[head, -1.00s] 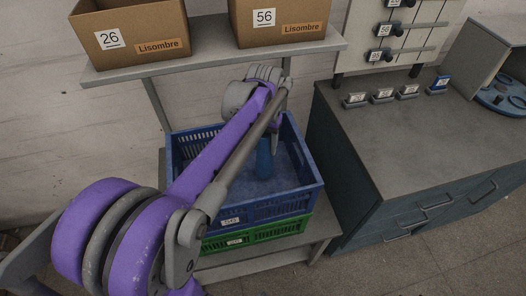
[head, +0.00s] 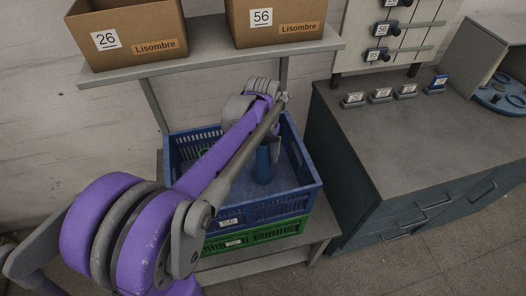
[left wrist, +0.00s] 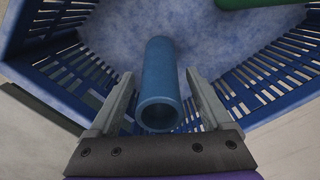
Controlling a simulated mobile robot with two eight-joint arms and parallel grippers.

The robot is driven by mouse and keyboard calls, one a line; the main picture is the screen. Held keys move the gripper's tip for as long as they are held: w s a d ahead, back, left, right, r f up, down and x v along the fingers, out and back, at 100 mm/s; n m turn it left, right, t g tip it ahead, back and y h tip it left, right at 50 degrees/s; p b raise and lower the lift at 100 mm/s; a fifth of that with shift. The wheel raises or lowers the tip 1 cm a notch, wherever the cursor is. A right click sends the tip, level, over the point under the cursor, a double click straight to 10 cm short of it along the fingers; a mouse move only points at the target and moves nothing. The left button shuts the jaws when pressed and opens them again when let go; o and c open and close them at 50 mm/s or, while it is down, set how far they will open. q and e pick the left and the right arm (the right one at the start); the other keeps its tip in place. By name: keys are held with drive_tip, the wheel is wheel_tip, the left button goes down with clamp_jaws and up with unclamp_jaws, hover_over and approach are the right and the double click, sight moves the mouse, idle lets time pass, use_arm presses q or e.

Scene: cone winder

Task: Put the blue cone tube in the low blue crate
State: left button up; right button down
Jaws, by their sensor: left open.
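The blue cone tube (head: 263,166) is inside the low blue crate (head: 268,209), apparently standing upright on the crate floor. In the left wrist view the tube (left wrist: 160,75) shows its hollow end toward me, and the crate's slotted wall (left wrist: 70,65) surrounds it. My left gripper (head: 275,150) is over the crate at the tube. In the left wrist view its fingers (left wrist: 159,80) are open, one on each side of the tube, with gaps showing. My right gripper is not in view.
A green piece (left wrist: 245,3) lies in the crate near one wall. A green crate (head: 255,237) is under the blue one. A shelf (head: 210,50) with two cardboard boxes (head: 128,32) is above and behind. A grey-topped cabinet (head: 400,130) stands to the right.

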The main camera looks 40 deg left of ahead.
use_arm(q)
drive_tip(key=shift+r, duration=0.35)
wheel_tip(320, 180, up, 12)
drive_tip(key=shift+f+p, duration=0.15)
drive_tip(key=shift+p, duration=0.4)
drive_tip(key=shift+s+f, duration=0.1)
